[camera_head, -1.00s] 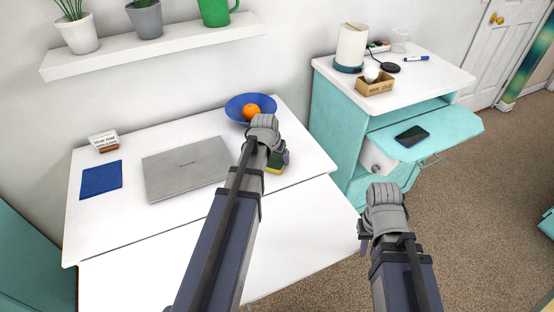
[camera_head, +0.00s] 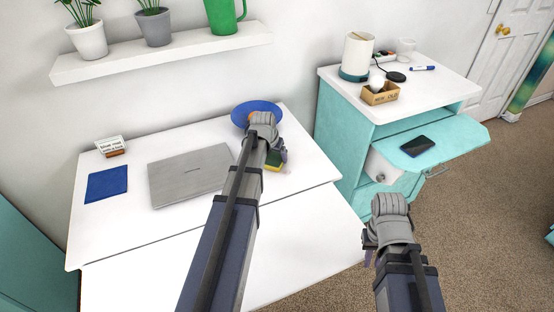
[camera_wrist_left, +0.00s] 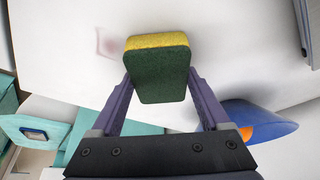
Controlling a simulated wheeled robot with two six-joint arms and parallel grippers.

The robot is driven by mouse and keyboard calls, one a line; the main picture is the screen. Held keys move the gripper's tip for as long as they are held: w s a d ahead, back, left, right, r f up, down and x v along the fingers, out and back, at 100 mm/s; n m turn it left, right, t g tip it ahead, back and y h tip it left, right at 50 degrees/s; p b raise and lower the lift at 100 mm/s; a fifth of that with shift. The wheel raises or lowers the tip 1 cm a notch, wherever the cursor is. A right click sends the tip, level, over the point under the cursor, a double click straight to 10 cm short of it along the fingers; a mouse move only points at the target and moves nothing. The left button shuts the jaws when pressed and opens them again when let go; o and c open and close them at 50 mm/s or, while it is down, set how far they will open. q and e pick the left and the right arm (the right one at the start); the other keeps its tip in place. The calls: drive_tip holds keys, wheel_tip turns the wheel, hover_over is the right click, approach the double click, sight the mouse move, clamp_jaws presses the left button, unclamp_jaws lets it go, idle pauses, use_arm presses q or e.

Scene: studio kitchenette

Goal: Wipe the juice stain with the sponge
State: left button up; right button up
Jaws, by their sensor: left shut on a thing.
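The sponge, yellow with a dark green face, shows in the left wrist view (camera_wrist_left: 158,72) and beside my left gripper in the head view (camera_head: 273,167). My left gripper (camera_wrist_left: 155,88) is shut on the sponge, one finger on each side. A faint pinkish juice stain (camera_wrist_left: 106,42) lies on the white tabletop, just left of the sponge in the wrist view. I cannot tell whether the sponge touches the table. My right gripper (camera_head: 370,243) hangs in front of the teal cabinet; its fingers are mostly hidden.
The white table (camera_head: 300,185) also holds a closed laptop (camera_head: 190,173), a blue book (camera_head: 107,184), a small sign (camera_head: 111,146) and a blue bowl (camera_head: 243,113) containing an orange (camera_wrist_left: 246,133). A teal cabinet (camera_head: 345,130) stands right, its pulled-out shelf carrying a phone (camera_head: 417,146).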

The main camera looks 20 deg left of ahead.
use_arm(q)
drive_tip(key=shift+w+a, duration=0.5)
drive_tip(key=shift+a, duration=0.05)
drive_tip(key=shift+r, duration=0.1)
wheel_tip(320, 180, up, 6)
drive_tip(key=p, duration=0.6)
drive_tip(key=shift+s+d, duration=0.1)
drive_tip(key=shift+d, duration=0.05)
wheel_tip(320, 180, up, 3)
drive_tip(key=p, duration=0.3)
idle(0.3)
